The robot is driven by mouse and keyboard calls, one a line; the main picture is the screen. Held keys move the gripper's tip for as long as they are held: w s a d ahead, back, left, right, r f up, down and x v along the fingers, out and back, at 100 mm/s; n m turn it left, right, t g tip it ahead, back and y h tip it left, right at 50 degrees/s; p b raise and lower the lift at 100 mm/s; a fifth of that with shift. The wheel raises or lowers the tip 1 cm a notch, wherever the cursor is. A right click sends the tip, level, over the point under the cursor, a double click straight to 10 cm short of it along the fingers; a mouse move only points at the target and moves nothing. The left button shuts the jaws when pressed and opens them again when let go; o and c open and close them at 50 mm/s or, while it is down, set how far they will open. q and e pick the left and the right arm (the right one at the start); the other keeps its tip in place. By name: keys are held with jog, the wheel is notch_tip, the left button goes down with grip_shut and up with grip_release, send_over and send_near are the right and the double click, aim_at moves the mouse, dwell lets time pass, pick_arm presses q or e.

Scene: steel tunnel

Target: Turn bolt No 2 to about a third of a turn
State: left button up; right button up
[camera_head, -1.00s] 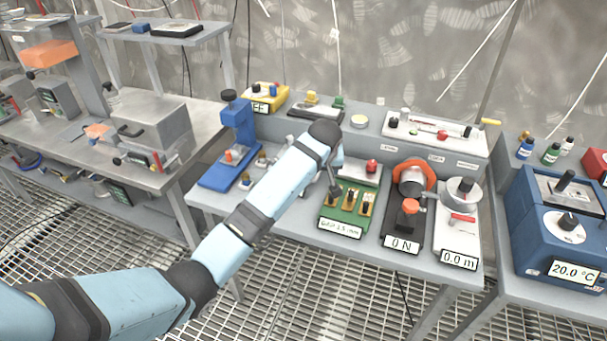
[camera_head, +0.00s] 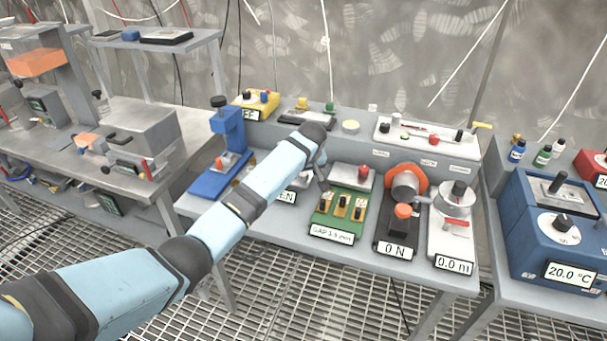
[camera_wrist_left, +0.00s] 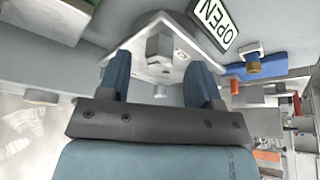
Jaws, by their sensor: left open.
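A green panel (camera_head: 322,222) in the head view carries three dark-topped bolts on brass plates; the middle bolt (camera_head: 342,205) stands between two others. I cannot read their numbers. Its front label shows a gap reading in mm. My left gripper (camera_head: 322,182) is small and partly hidden by its wrist, above the back left of this panel. In the left wrist view my left gripper (camera_wrist_left: 158,78) is open with nothing between its fingers. Beyond the fingers is a white plate with a grey block (camera_wrist_left: 160,45), near a sign reading OPEN (camera_wrist_left: 213,22).
A black unit marked 0 N (camera_head: 397,250) and a white unit marked 0.0 m (camera_head: 454,264) stand right of the panel. A blue stand (camera_head: 228,130) is left of my forearm. My forearm partly covers the OPEN unit.

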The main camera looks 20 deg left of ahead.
pick_arm(q)
jog(key=shift+x, duration=1)
jog(key=c, duration=0.9)
jog(key=shift+r, duration=0.1)
jog(key=shift+c, duration=0.2)
